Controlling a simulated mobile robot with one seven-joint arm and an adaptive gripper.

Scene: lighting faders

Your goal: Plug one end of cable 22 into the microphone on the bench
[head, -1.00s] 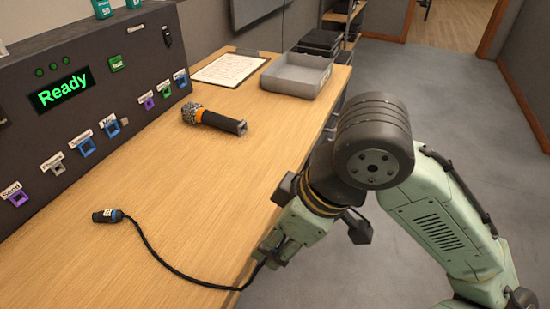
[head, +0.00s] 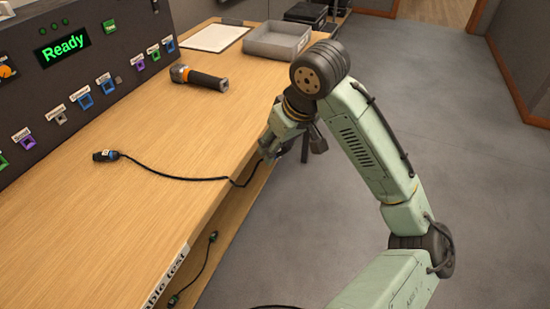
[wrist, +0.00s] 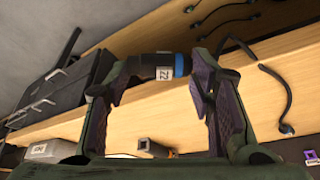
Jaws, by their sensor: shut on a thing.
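The microphone (head: 200,77), with a dark handle, orange band and grey grille, lies on the bench (head: 150,195) with its grille to the left. One end of cable 22 (head: 105,156), a dark plug with a blue band, lies on the bench at the left. Its black cord runs right to my gripper (head: 266,150) at the bench's right edge, apart from the microphone. In the wrist view my gripper (wrist: 162,82) is shut on the other plug (wrist: 158,66), which has a blue ring and a white label reading 22. The tip's exact facing is unclear.
A dark panel (head: 95,20) with a green "Ready" display and coloured sockets lines the bench's left. A grey tray (head: 277,42) and white paper (head: 214,37) lie beyond the microphone. Another cable (head: 205,262) lies below the bench top. Floor at right is clear.

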